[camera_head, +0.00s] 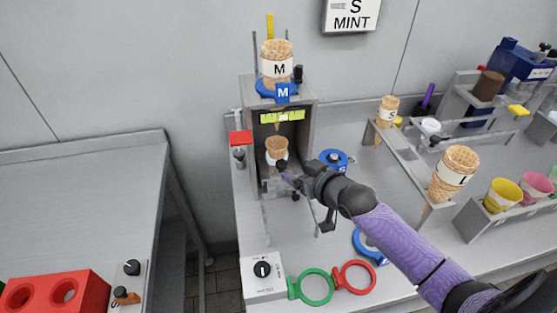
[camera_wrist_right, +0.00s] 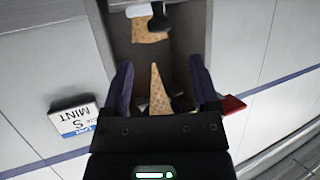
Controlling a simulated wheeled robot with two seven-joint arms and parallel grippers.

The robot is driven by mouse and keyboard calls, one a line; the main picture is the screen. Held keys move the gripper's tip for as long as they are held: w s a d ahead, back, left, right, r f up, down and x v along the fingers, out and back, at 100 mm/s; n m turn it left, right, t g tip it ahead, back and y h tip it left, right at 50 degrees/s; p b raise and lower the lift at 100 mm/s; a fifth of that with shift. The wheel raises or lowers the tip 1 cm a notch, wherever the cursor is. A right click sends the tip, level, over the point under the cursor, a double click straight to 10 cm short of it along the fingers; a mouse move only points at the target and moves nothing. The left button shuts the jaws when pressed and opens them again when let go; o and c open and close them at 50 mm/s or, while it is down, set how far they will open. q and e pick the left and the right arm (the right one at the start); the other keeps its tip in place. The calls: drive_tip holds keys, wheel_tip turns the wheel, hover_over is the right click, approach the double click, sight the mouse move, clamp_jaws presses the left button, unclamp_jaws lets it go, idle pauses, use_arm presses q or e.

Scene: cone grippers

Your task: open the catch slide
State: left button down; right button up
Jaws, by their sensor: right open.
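The grey cone dispenser (camera_head: 247,185) stands at the middle of the counter, with wafer cones marked M (camera_head: 277,50) on top in a blue ring. A wafer cone (camera_head: 277,146) sits inside its open front, below a yellow-green strip. I cannot tell for sure which part is the catch slide. My right gripper (camera_head: 288,180) is in front of the opening, just below this cone. In the right wrist view, its purple fingers are apart, with a cone (camera_wrist_right: 157,95) showing in the gap, not clamped. A dark knob (camera_wrist_right: 159,22) shows beyond, beside another cone piece. My left gripper is not in view.
A red block (camera_head: 240,138) is on the dispenser's left side. Green (camera_head: 316,287) and red (camera_head: 354,278) rings lie by a white switch box (camera_head: 263,277) at the front. A cone rack (camera_head: 405,160) stands right of the dispenser. A gap separates the counter from the left table (camera_head: 90,190).

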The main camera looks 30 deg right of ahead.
sight(282, 164)
drive_tip(key=x, duration=0.2)
drive_tip(key=b+x, duration=0.1)
drive_tip(key=x, duration=0.1)
drive_tip(key=b+x, duration=0.1)
drive_tip(key=x, duration=0.1)
drive_tip(key=shift+s+f, duration=0.1)
drive_tip(key=shift+f, duration=0.15)
drive_tip(key=shift+w+a, duration=0.1)
drive_tip(key=shift+w, duration=0.4)
drive_tip(key=shift+c, duration=0.3)
clamp_jaws()
